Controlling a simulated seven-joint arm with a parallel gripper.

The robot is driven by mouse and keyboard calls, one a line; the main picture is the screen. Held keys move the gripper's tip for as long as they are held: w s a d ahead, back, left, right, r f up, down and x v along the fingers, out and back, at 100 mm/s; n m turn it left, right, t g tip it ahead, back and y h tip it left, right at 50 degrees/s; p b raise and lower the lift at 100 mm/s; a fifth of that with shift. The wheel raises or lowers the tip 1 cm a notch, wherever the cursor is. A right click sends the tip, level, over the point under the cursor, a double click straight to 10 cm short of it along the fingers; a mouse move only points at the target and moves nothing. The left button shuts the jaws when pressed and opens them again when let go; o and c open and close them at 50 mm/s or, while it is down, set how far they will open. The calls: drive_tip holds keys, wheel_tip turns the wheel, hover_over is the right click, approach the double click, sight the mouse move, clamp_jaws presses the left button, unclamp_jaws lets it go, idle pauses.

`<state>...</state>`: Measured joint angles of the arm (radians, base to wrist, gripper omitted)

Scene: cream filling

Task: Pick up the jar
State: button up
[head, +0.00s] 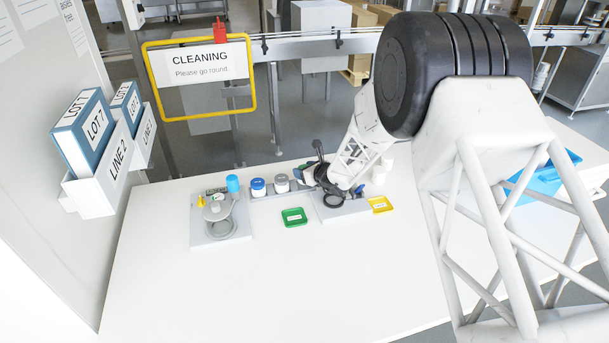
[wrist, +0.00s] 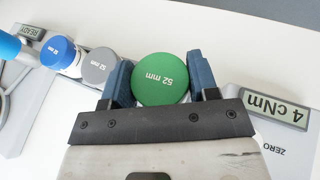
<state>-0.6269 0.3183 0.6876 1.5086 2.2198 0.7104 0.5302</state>
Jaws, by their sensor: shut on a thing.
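A jar with a round green lid marked 52 mm (wrist: 160,80) is between the two blue fingers of my gripper (wrist: 159,68) in the wrist view. The fingers are closed against it on both sides. Only its top shows, so I cannot tell whether its base is clear of the surface. In the head view my gripper (head: 308,175) is at the right end of a row of jars and mostly hides this jar.
A blue-lidded jar (head: 258,187) and a grey-lidded jar (head: 282,183) stand left of my gripper. A device with a round stand (head: 220,229) is farther left. A green tray (head: 293,217) and yellow tray (head: 380,204) lie nearby. The front table is clear.

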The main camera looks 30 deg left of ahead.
drive_tip(key=s+d+r, duration=0.2)
drive_tip(key=s+d, duration=0.8)
drive_tip(key=s, duration=0.2)
drive_tip(key=shift+d+r, duration=0.25)
drive_tip(key=shift+s+d, duration=0.1)
idle(0.7)
drive_tip(key=s+f+v, duration=0.1)
drive_tip(key=v, duration=1.3)
drive_tip(key=shift+f, duration=0.2)
drive_tip(key=shift+w+d+m, duration=0.1)
drive_tip(key=shift+m, duration=0.2)
drive_tip(key=w+a, duration=0.3)
drive_tip(key=w, duration=0.1)
drive_tip(key=w+a+f, duration=0.1)
drive_tip(key=w+a, duration=0.2)
drive_tip(key=w, duration=0.1)
drive_tip(key=w+a, duration=0.3)
drive_tip(key=w, duration=0.2)
drive_tip(key=shift+a+f, duration=0.1)
drive_tip(key=shift+f, duration=0.15)
